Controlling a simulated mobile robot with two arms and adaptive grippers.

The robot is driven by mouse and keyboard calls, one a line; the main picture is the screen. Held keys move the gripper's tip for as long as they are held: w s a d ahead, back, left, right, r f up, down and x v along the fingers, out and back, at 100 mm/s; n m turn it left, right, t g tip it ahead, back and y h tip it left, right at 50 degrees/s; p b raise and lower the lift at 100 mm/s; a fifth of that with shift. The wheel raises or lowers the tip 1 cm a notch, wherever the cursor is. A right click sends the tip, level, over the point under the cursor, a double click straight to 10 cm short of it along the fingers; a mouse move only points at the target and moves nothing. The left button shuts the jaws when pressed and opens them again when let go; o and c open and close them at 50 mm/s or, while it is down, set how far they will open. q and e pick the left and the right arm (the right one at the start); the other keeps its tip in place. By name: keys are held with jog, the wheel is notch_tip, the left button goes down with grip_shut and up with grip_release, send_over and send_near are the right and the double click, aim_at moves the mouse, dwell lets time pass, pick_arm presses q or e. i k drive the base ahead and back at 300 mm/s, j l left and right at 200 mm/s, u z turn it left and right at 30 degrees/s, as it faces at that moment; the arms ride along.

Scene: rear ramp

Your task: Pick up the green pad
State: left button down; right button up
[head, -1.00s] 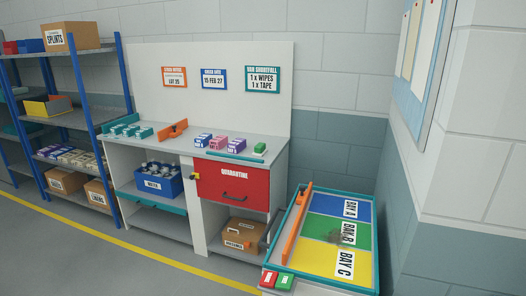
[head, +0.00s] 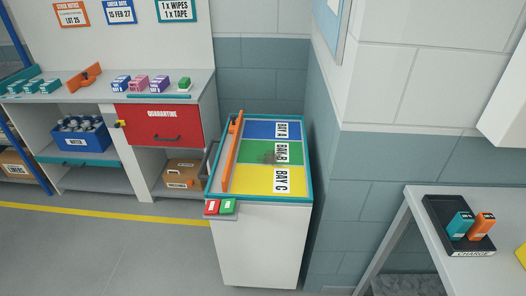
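A small green pad-like block (head: 228,206) with a pale label sits at the front left corner of the cart (head: 262,240), right beside a similar red block (head: 212,207). Another small green item (head: 184,83), with a white part, lies on the workbench top at its right end. The frames do not settle which of the two green items is the pad. Neither of my grippers is in view.
The cart's tray has blue, green and yellow bays, an orange bar (head: 232,150) and a blurry dark object (head: 269,158) on the green bay. Right, a table (head: 425,222) holds a black charging tray (head: 436,212). Open floor (head: 110,250) lies left of the cart.

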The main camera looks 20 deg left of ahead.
aim_at(185, 84)
jog(key=j+z, duration=0.15)
jog(key=z, duration=0.25)
jog(key=i+j+z, duration=0.15)
jog(key=j+z, duration=0.2)
jog(key=j, duration=0.9)
jog(key=j+z, duration=0.4)
jog(key=j, duration=0.85)
